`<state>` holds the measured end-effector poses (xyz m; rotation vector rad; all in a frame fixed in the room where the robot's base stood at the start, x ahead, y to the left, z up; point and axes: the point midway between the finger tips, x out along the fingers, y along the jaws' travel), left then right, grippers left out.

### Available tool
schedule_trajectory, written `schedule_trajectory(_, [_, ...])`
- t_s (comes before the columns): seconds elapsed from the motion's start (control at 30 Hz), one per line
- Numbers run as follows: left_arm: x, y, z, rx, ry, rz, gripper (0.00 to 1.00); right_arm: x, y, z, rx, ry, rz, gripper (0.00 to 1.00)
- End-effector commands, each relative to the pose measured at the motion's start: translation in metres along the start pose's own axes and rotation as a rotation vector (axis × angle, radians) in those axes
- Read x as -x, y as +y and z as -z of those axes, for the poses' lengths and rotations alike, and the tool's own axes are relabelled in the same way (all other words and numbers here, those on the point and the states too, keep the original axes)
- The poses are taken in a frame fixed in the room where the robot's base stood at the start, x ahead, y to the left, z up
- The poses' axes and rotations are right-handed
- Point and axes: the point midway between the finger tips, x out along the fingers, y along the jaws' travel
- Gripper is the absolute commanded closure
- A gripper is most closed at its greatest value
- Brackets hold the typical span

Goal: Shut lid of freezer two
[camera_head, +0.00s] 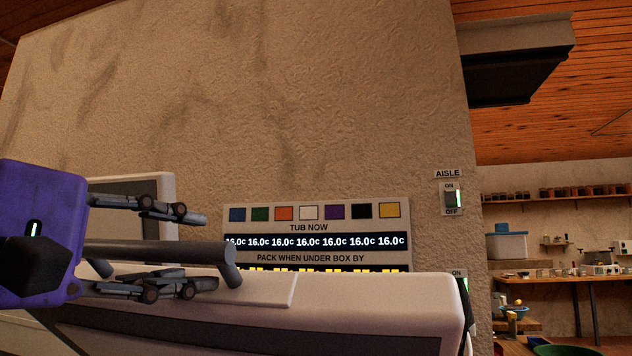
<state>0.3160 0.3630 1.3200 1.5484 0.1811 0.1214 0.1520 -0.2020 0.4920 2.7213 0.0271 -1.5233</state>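My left gripper (210,251) comes in from the left with its purple body. Its fingers are spread, one above and one below a dark bar handle (165,252), with gaps visible between them and the bar. The handle is fixed to a pale lid-like panel (262,287) on top of a white freezer body (380,295). A raised pale panel with a grey face (135,187) stands behind my gripper, partly hidden by it; it looks like an open lid. No freezer number is readable. My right gripper is not in view.
A wall board (317,228) shows coloured squares and several 16.0c readings. An aisle switch (450,198) is on the wall at right. A dark overhang (520,60) juts out at upper right. Shelves and a wooden table (570,284) stand far off at right.

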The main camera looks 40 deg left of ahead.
Motion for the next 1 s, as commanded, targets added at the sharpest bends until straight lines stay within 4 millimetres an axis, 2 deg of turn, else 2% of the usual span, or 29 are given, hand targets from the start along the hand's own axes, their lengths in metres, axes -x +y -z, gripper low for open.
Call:
schedule_trajectory(0.03, [0.0,-0.001,0.0,0.0,0.0,0.002,0.47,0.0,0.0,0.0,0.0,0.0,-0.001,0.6])
schedule_trajectory(0.17, [0.0,-0.001,0.0,0.0,0.0,0.002,0.3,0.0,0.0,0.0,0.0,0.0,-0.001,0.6])
schedule_trajectory(0.2, [0.0,-0.001,0.0,0.0,0.0,0.002,0.3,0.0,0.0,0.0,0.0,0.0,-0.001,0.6])
schedule_trajectory(0.57, [0.004,0.0,0.001,-0.001,0.002,0.002,0.3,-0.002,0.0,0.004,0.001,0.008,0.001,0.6])
schedule_trajectory(1.0, [0.047,0.0,0.0,-0.003,0.002,0.004,0.3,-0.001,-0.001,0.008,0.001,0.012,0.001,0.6])
